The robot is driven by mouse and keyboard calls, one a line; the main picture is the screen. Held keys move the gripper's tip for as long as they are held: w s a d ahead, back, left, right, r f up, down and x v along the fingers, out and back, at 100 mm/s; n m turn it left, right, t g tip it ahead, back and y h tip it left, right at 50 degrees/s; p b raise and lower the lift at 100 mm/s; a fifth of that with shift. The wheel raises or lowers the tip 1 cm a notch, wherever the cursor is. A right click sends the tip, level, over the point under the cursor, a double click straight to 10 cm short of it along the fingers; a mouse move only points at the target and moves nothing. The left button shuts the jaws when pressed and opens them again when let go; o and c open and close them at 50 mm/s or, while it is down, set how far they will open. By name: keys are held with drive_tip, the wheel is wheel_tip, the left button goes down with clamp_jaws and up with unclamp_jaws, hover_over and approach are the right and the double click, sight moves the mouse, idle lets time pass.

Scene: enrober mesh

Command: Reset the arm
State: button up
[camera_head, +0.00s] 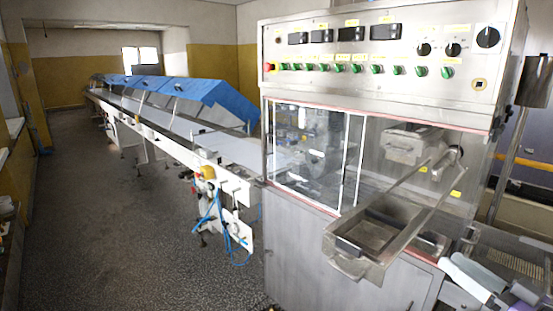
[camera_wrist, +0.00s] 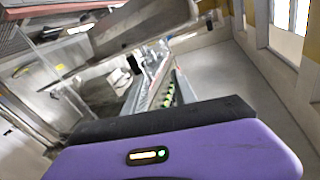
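No separate task object is named; the task concerns my arm. A smooth purple part with a black upper edge and a small lit indicator fills the bottom of the wrist view; it looks like part of my own body. No gripper fingertips can be made out in either view, so I cannot see whether my gripper holds anything. Pale and purple rounded shapes at the lower right corner of the head view may be part of my arm, but I cannot tell for sure.
A steel enrober machine (camera_head: 330,235) with a control panel (camera_head: 385,50) stands close on the right. Its metal tray (camera_head: 375,235) juts toward me. A long conveyor (camera_head: 170,118) with blue covers (camera_head: 205,92) runs back to the left. The floor (camera_head: 120,220) at left is clear.

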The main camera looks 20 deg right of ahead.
wheel_tip(320, 180, down, 8)
drive_tip(key=s+a+m+g+h, duration=0.2)
drive_tip(key=s+m+h, duration=0.15)
drive_tip(key=h, duration=0.35)
drive_tip(key=s+a+f+n+y, duration=0.2)
drive_tip(key=s+a+f+y, duration=0.1)
drive_tip(key=s+a, duration=0.6)
drive_tip(key=s+a+f+n+g+y, duration=0.1)
drive_tip(key=s+a+f+n+y, duration=0.2)
drive_tip(key=s+a, duration=0.7)
drive_tip(key=a+f, duration=0.2)
drive_tip(key=a, duration=0.6)
drive_tip(key=shift+g+y+b, duration=0.3)
drive_tip(key=shift+b, duration=0.05)
